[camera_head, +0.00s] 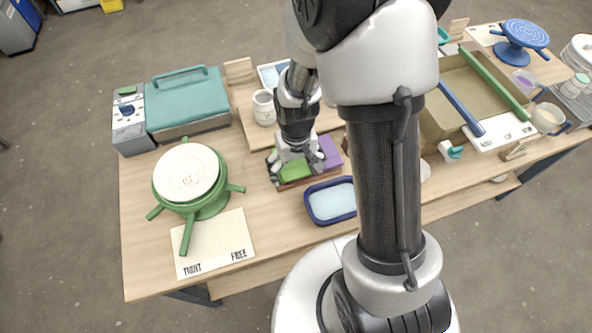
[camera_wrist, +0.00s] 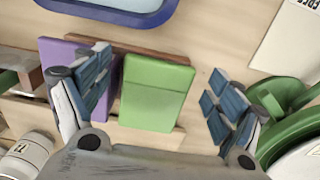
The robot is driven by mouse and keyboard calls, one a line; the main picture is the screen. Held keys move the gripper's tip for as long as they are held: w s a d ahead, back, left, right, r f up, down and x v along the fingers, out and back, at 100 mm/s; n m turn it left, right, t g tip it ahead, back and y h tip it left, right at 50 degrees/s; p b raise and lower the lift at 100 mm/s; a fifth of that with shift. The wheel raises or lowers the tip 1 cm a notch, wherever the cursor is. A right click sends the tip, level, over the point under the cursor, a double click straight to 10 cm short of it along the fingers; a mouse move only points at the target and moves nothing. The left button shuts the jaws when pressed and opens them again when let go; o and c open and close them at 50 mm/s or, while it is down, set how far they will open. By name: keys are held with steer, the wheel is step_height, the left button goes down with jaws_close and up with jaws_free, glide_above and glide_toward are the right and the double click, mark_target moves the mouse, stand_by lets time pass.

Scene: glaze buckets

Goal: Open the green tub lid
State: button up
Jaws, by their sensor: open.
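The green tub (camera_head: 296,172) is a small flat-topped green block beside a purple one on a wooden tray. In the wrist view the green tub (camera_wrist: 155,92) lies between my fingers, with a thin seam across its top. My gripper (camera_head: 298,157) is above it, pointing down and open. In the wrist view my gripper (camera_wrist: 158,85) has one finger over the purple block (camera_wrist: 68,65) and the other beyond the green tub's right side. I cannot tell whether either finger touches anything. The lid looks flat and closed.
A blue-rimmed basin (camera_head: 330,202) stands just in front. A green banding wheel (camera_head: 196,192) with a cream disc is at left, near a teal-lidded box (camera_head: 186,101). A white mug (camera_head: 264,108) stands behind my gripper. Bare tabletop (camera_head: 268,225) shows front centre.

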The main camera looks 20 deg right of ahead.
steer(key=shift+f, duration=0.15)
steer(key=shift+c, duration=0.2)
steer(key=c, duration=1.5)
